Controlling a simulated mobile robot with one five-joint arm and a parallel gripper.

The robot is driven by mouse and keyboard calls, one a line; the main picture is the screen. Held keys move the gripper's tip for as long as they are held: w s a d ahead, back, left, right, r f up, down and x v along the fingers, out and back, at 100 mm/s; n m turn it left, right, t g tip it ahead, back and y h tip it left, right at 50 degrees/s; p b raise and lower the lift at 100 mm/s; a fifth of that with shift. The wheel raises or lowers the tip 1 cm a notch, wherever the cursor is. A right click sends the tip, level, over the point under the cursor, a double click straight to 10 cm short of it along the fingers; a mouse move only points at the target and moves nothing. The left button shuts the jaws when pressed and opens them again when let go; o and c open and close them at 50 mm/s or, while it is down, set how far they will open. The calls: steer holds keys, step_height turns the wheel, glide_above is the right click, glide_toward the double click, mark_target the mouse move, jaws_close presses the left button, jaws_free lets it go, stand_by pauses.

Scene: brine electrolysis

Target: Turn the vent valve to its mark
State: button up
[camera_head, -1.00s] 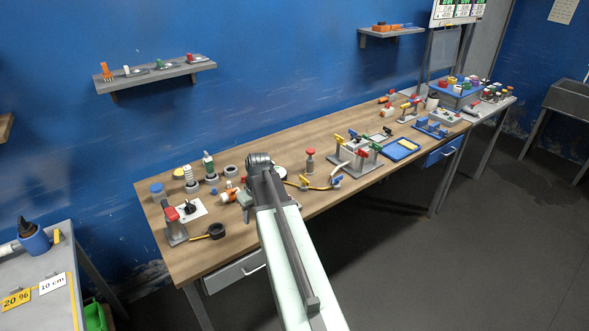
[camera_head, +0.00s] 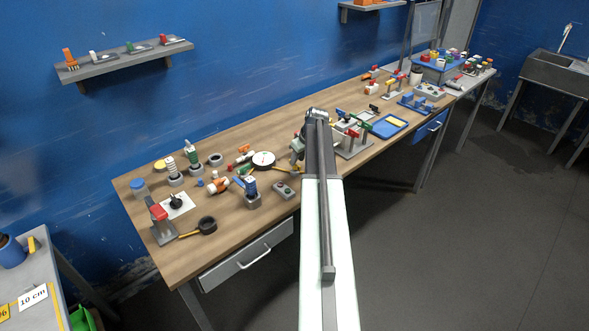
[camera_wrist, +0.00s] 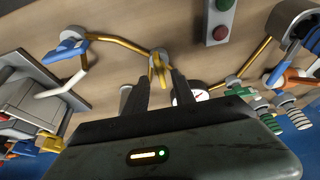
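In the wrist view, a small valve with a yellow handle (camera_wrist: 157,66) sits on a brass pipe line, just ahead of my fingertips and roughly centred between them. My gripper (camera_wrist: 159,80) is open, with its two dark fingers apart. I cannot tell whether either finger touches the handle. A blue-handled valve (camera_wrist: 66,50) is on the same pipe run to the left. No mark or vent label is readable.
A white-faced gauge (camera_head: 263,160) and a small button box (camera_head: 285,190) stand left of my arm. The box's red and green buttons (camera_wrist: 221,20) show in the wrist view. A grey stand (camera_head: 354,147) and blue tray (camera_head: 384,127) are to the right. Open floor lies in front.

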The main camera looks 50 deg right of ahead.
steer(key=b+x, duration=0.1)
steer(key=x, duration=0.2)
steer(key=shift+f, duration=0.1)
jaws_close()
